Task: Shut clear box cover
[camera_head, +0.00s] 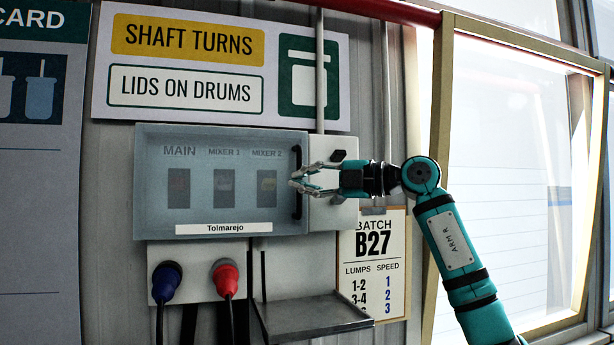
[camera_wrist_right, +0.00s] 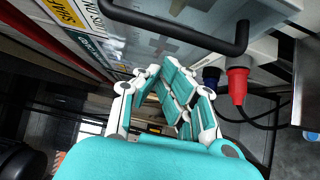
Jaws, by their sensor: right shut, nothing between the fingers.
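The clear box cover (camera_head: 222,150) lies over the MAIN, MIXER 1 and MIXER 2 switches in the head view, with a Tolmarejo label along its bottom. It appears flat against the box; I cannot tell whether a small gap stays at its edge. Its black upright handle (camera_head: 297,205) is at the right edge and also crosses the top of the wrist view (camera_wrist_right: 185,32). My right gripper (camera_head: 297,181) is shut and empty, its fingertips in front of the handle in the head view. I cannot tell if they touch it. My left gripper is out of view.
A blue plug (camera_head: 166,281) and a red plug (camera_head: 226,277) with hanging cables are below the cover. A metal shelf (camera_head: 312,312) juts out at lower right. A batch B27 sheet (camera_head: 374,262) hangs behind my right arm. A yellow-framed window (camera_head: 515,180) stands at right.

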